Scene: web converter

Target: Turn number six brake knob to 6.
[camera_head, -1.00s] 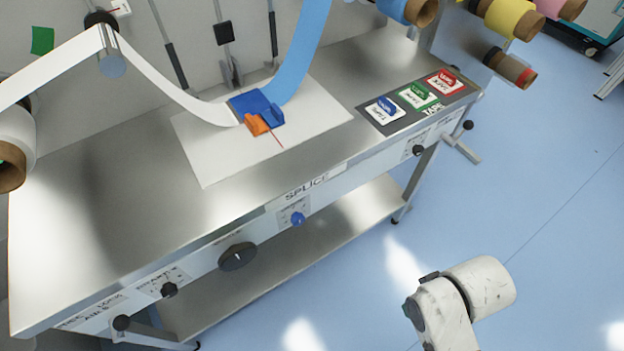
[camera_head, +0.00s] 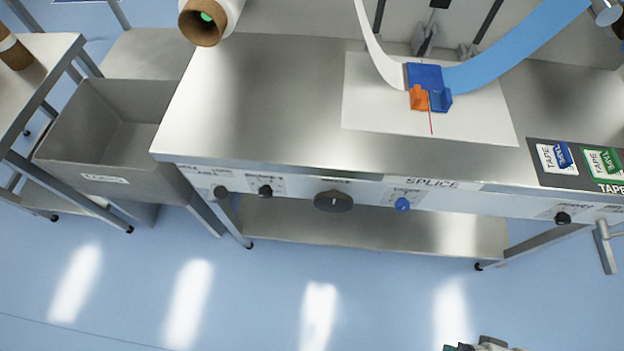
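A steel splicing table's front panel (camera_head: 365,191) carries several knobs in a row. Only a sliver of my arm shows at the bottom edge, well below the panel. My gripper is not in view.
A grey bin (camera_head: 98,150) stands left of the table, beside a side table (camera_head: 45,65). The table's lower shelf (camera_head: 370,225) and right-hand crank bar (camera_head: 605,250) sit below the panel.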

